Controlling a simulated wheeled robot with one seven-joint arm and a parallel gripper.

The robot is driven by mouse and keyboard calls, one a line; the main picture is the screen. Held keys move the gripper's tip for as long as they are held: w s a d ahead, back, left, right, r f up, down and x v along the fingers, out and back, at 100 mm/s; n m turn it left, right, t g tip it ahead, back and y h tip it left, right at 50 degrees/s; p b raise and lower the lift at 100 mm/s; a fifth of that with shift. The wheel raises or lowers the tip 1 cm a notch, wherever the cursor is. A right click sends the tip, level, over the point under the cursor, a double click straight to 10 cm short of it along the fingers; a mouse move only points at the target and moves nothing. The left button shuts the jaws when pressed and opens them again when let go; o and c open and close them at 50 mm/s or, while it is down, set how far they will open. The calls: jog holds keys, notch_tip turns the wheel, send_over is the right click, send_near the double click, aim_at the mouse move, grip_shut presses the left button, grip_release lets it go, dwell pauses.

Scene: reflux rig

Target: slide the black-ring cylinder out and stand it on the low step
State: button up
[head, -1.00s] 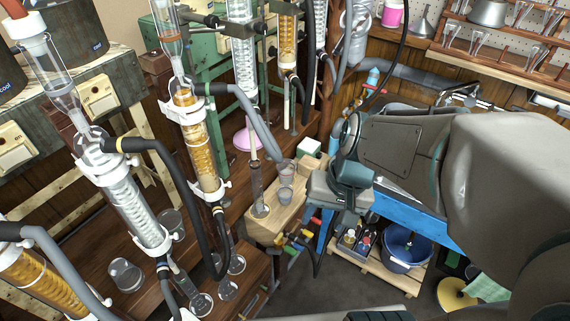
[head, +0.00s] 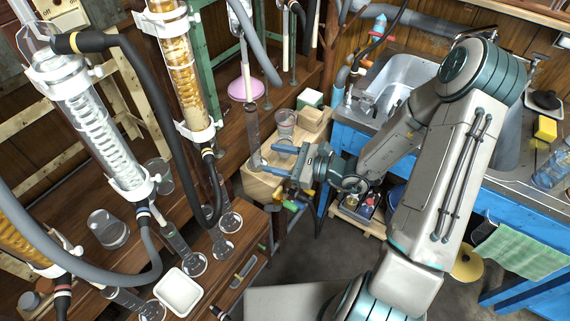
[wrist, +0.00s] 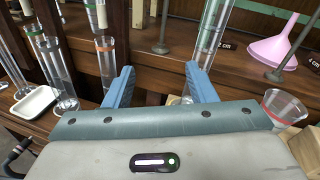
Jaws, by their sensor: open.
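A tall clear glass cylinder (head: 252,125) stands on the pale wooden stepped block (head: 257,187); I take it for the black-ring one, but its ring colour is not clear. In the wrist view a clear cylinder (wrist: 208,38) rises behind the right finger, which partly hides it. My gripper (head: 262,159) is open and empty, its blue fingers pointing left near the cylinder's lower part. In the wrist view the fingers (wrist: 159,70) are spread with a gap between them. Other cylinders show there with a green ring (wrist: 35,31) and an orange ring (wrist: 104,48).
Beakers (head: 285,123) stand on the block beside the gripper. A pink funnel (head: 246,89) is behind it. Glass columns and hoses (head: 90,120) crowd the left, above more cylinders and a white tray (head: 178,291). A sink (head: 395,78) lies at the back right.

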aim_at(259, 145)
jog(key=w+d+f+m+t+h+b, duration=0.1)
jog(key=w+d+f+m+t, duration=0.1)
jog(key=w+f+m+t, duration=0.25)
jog(key=shift+m, duration=0.35)
jog(key=b+x, duration=0.1)
jog(key=x, duration=0.9)
jog(key=shift+a, duration=0.1)
jog(key=c, duration=0.9)
